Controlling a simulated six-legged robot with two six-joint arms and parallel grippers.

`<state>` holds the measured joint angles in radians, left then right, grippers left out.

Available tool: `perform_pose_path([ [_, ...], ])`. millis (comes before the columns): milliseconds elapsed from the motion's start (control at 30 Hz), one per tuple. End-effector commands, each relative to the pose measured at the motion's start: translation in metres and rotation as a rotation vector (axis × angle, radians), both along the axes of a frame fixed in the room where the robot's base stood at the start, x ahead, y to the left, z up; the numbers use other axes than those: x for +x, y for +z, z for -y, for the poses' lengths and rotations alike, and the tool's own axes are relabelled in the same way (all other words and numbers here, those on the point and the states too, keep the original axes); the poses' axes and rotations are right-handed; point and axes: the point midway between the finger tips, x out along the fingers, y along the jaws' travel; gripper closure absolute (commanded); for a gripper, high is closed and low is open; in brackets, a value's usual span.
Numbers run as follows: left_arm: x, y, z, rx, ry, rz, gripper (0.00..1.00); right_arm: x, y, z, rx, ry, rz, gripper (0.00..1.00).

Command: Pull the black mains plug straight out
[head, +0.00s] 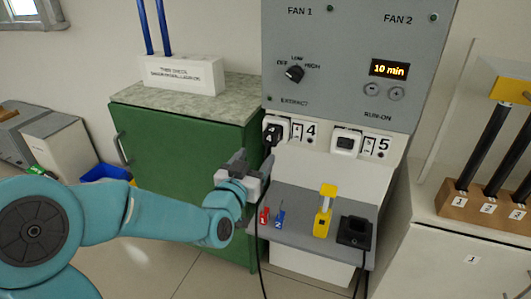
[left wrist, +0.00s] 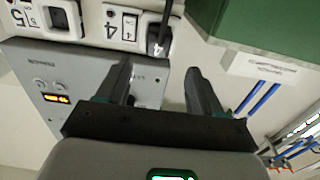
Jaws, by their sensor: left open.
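The black mains plug (head: 272,134) sits in the socket marked 4 (head: 282,122) on the white front of the grey panel, its cord hanging down. In the left wrist view the plug (left wrist: 157,36) shows beyond the fingertips, near the top. My left gripper (head: 254,165) is open and empty, below and slightly left of the plug and apart from it. In the left wrist view its two fingers (left wrist: 158,75) stand wide apart with nothing between them. My right gripper is in neither view.
A socket marked 5 (head: 345,142) is to the right. Below, a grey shelf (head: 293,228) bears red and blue items, a yellow piece (head: 323,212) and a black block (head: 354,231) with a cord. A green cabinet (head: 177,150) stands left, a wooden rod rack (head: 470,207) right.

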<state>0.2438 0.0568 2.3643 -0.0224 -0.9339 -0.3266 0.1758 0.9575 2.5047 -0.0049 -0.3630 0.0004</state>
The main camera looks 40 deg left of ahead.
Motion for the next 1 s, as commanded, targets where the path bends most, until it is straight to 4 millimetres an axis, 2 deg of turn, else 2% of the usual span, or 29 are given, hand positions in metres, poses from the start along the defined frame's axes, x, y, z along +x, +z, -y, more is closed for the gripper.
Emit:
perform_pose_path([
  [467, 0.061, 0.002, -0.009, -0.003, -0.004, -0.002, 0.34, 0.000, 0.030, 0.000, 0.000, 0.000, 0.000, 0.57],
  [500, 0.066, -0.001, -0.009, -0.001, -0.005, -0.001, 0.34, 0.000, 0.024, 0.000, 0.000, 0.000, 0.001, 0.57],
  [700, 0.089, -0.001, -0.015, -0.001, -0.005, -0.001, 0.34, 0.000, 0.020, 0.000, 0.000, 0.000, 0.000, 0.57],
  [1000, 0.106, 0.000, -0.019, -0.001, -0.005, -0.002, 0.34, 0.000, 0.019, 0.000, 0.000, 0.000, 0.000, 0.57],
])
